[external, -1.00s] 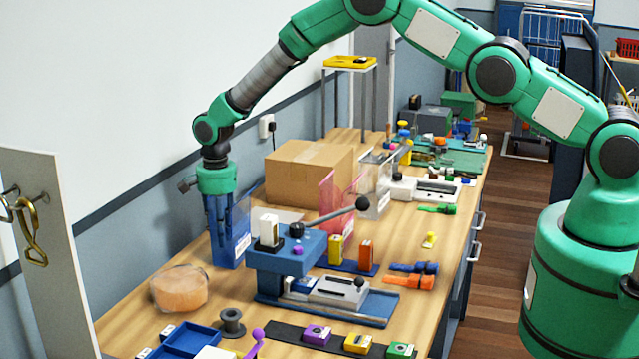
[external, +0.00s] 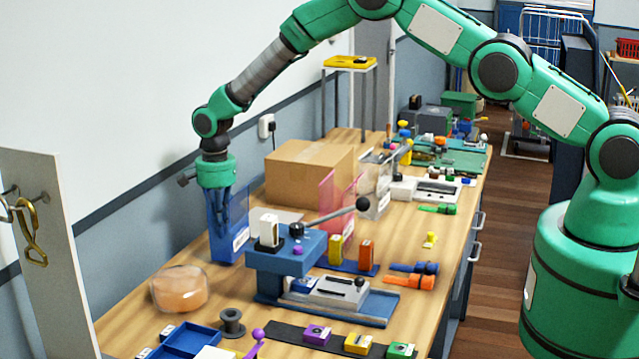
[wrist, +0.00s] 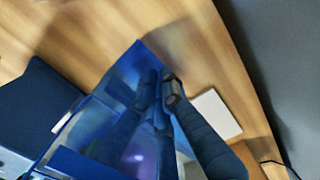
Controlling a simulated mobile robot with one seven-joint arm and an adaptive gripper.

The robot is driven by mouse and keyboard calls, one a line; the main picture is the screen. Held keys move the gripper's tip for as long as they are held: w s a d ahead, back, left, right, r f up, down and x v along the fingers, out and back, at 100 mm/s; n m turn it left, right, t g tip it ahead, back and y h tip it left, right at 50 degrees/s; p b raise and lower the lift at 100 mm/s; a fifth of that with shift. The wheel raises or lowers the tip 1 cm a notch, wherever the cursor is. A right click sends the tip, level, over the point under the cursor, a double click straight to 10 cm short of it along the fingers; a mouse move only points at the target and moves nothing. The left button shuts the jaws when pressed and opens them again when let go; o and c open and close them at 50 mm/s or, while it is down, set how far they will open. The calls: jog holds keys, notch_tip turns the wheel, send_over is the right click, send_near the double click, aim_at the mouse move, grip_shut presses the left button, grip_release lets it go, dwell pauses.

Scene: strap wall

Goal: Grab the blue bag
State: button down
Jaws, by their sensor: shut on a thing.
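The blue bag (external: 229,238) is translucent, with a white label on its front, and stands upright on the wooden bench near the wall. My gripper (external: 219,212) points down at the bag's upper part, its fingers partly behind or within the blue film. In the wrist view the fingers of my gripper (wrist: 160,85) are close together over the blue bag (wrist: 130,70), shut on it. Exactly which part of the film lies between the fingertips is hard to see.
A blue lever press (external: 285,258) stands right of the bag, and a cardboard box (external: 307,172) behind it. A clear bag with an orange-brown item (external: 180,289) lies in front. A pink translucent bag (external: 328,205) stands near the box. The wall is close on the left.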

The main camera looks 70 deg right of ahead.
notch_tip(320, 180, up, 8)
dwell(0.5)
